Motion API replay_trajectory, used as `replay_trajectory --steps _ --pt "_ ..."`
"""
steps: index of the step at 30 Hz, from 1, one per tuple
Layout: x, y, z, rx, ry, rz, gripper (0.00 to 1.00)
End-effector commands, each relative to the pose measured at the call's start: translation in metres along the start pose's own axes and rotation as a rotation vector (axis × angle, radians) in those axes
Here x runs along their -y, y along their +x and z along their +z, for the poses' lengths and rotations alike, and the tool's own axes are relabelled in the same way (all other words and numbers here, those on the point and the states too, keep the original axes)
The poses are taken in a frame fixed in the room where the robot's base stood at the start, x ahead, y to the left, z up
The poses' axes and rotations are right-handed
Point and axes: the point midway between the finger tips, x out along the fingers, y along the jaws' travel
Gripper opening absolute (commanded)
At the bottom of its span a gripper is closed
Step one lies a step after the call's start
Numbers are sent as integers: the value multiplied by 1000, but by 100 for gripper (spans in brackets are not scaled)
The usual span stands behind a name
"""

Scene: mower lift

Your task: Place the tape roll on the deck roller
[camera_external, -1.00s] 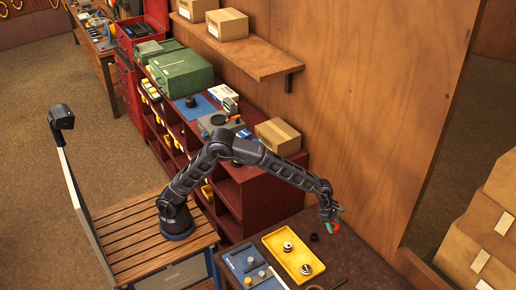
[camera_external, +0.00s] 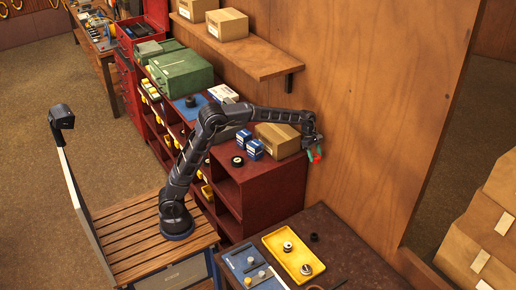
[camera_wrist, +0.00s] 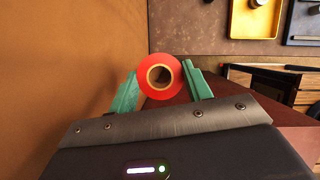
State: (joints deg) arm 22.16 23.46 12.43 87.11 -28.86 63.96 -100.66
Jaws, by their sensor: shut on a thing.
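The red tape roll (camera_wrist: 160,94) is held between the two green fingers of my gripper (camera_wrist: 161,88) in the wrist view, its open core facing the camera. In the external view my gripper (camera_external: 313,154) is shut on the small red roll, raised in the air near the wooden wall, beyond the red cabinet's right end. I cannot tell for sure which object is the deck roller. A black round piece (camera_external: 237,161) sits on the red cabinet, and two pale-and-dark round pieces (camera_external: 288,247) (camera_external: 306,269) sit in the yellow tray.
The red cabinet (camera_external: 262,182) carries a cardboard box (camera_external: 278,140) and small blue boxes (camera_external: 254,149). The dark table (camera_external: 335,257) holds the yellow tray (camera_external: 272,236), a blue-grey tray (camera_external: 238,261) and a black ring (camera_external: 314,237). The wooden wall (camera_external: 375,130) stands close to the arm.

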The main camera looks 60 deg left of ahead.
Motion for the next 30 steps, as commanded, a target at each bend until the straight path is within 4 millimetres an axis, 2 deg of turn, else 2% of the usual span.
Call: replay_trajectory --steps 1,3,12,18,30 --pt "-8 -17 -17 1 6 0 26" --pt "-15 -37 -38 1 24 -8 26" --pt "-32 -110 -115 0 86 -33 26" --pt "-49 -148 -174 -1 11 -2 26" --pt "-80 -207 -287 0 -218 92 26"
